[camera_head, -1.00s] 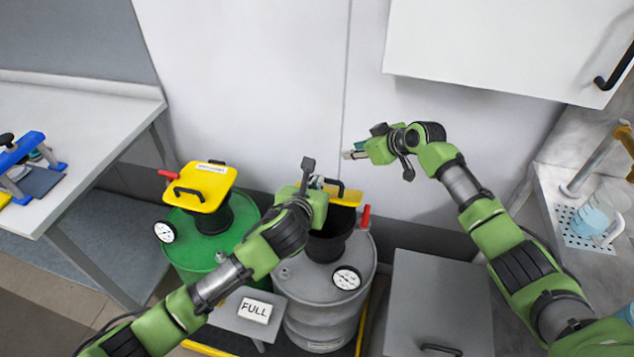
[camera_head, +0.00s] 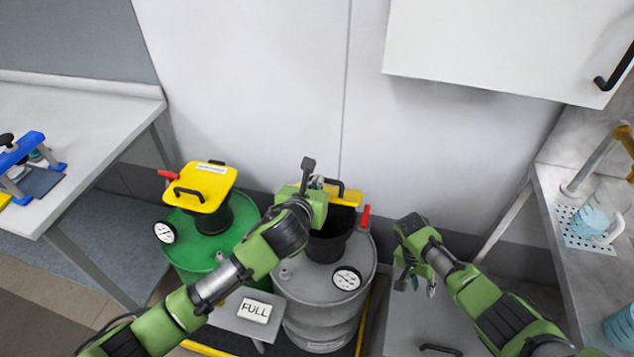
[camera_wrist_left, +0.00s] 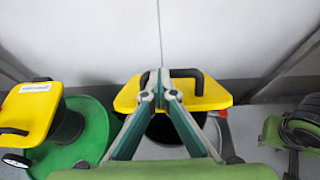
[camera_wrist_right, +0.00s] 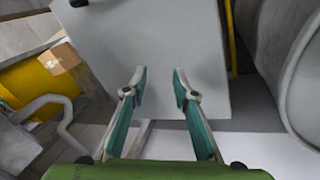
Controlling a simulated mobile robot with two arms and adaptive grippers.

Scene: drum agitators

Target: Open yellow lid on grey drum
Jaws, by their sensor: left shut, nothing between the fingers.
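The grey drum (camera_head: 350,310) has a black funnel opening (camera_head: 330,245) with its mouth in view. Its yellow lid (camera_head: 347,196) is swung up at the back of the opening, near the wall. The lid and its black handle also show in the left wrist view (camera_wrist_left: 212,95). My left gripper (camera_wrist_left: 160,88) is shut and empty, with its fingertips at the front of the lid. I cannot tell whether they touch it. My right gripper (camera_wrist_right: 160,85) is open and empty, right of the grey drum and above a grey box (camera_wrist_right: 170,40).
A green drum (camera_head: 215,255) with a shut yellow lid (camera_head: 205,185) stands left of the grey drum. A FULL sign (camera_head: 256,311) is in front. A table (camera_head: 80,140) is at left, a counter (camera_head: 565,270) at right. A wall is close behind.

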